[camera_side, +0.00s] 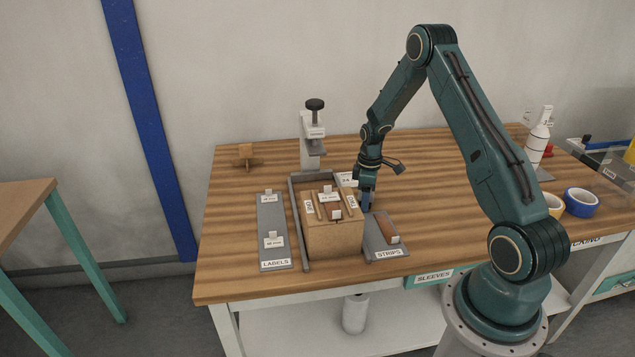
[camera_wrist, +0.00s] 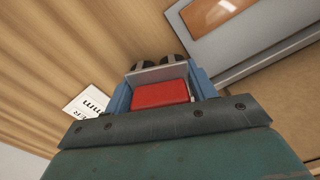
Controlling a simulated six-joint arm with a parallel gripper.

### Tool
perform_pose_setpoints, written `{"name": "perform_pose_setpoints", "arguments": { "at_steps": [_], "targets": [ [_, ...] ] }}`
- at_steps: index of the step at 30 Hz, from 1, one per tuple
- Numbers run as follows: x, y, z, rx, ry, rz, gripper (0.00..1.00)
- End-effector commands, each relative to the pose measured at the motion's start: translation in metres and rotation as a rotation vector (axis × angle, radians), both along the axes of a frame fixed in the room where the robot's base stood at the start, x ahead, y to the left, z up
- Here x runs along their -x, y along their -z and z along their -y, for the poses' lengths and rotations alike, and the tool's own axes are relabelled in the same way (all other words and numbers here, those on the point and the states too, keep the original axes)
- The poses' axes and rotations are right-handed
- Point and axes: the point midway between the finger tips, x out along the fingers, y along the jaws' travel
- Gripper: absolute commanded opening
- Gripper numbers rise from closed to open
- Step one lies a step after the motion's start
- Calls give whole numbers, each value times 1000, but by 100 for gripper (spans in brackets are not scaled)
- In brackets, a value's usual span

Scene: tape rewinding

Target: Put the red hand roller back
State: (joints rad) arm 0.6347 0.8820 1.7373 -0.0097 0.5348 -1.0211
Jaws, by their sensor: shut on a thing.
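My gripper (camera_side: 367,203) points down at the table just right of the cardboard box, near the back end of the STRIPS tray. In the wrist view, its blue fingers (camera_wrist: 163,88) are closed on the red hand roller (camera_wrist: 160,94). The roller's red body sits between the fingers, with two dark round parts just beyond it. In the side view I cannot make out the roller; the fingers hide it. Whether it touches the table is unclear. A white printed card (camera_wrist: 88,103) lies on the wood left of the gripper in the wrist view.
The cardboard box (camera_side: 335,240) stands left of my gripper against a grey rail (camera_side: 298,235). The grey STRIPS tray (camera_side: 388,253) is at front right, the LABELS tray (camera_side: 275,250) at left. A clamp stand (camera_side: 311,150) rises behind. Tape rolls (camera_side: 581,203) lie far right.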

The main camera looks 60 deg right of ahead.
Motion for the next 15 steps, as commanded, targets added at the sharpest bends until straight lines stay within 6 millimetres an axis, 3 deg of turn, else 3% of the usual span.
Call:
{"name": "perform_pose_setpoints", "arguments": {
  "at_steps": [10, 11, 14, 15],
  "targets": [
    [0, 1, 0, 1, 0, 0, 30],
    [0, 1, 0, 1, 0, 1, 62],
    [0, 1, 0, 0, 0, 0, 81],
    [0, 1, 0, 0, 0, 0, 81]
  ]
}}
